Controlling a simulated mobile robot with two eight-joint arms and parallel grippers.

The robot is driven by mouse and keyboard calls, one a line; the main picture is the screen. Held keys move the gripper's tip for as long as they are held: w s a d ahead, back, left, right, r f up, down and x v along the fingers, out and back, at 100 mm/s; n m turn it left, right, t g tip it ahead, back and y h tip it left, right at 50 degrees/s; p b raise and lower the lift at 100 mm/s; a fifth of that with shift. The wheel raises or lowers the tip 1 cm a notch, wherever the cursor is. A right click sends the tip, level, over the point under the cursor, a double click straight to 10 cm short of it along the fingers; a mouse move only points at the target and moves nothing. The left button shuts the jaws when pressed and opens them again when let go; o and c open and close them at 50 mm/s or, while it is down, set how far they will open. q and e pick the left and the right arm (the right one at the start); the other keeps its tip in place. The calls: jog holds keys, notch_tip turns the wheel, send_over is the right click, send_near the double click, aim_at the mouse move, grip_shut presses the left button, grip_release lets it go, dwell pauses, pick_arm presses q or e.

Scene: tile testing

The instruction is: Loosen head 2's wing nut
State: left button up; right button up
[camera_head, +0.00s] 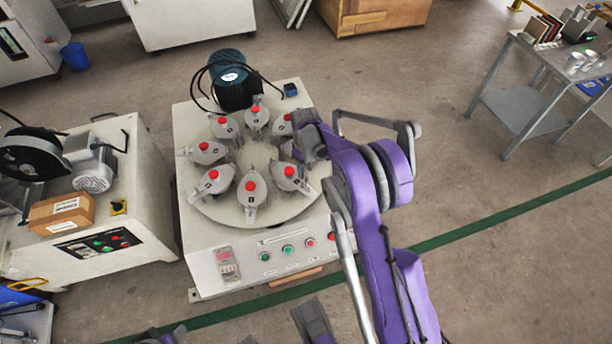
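The test machine (190,232) carries a round turntable (222,213) with a ring of several grey heads, each topped by a red knob. Front heads include one at the front centre (251,193), one at the front right (290,180) and one at the front left (213,182). I cannot read their numbers surely, and the wing nuts are too small to make out. My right gripper (297,147) is over the turntable's right edge, beside the right-hand heads, and partly hides that side. Its fingertips are too small and dark to tell. Dark parts at the bottom edge may be mine.
A teal motor (235,82) with black cables stands at the machine's back. A control panel (288,248) is at its front. Another machine (152,195) stands close on the left. A grey cart (520,105) stands far right, with open floor before it.

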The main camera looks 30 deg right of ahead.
notch_tip(320, 180, up, 2)
jog(key=shift+r, duration=0.25)
dwell(0.4)
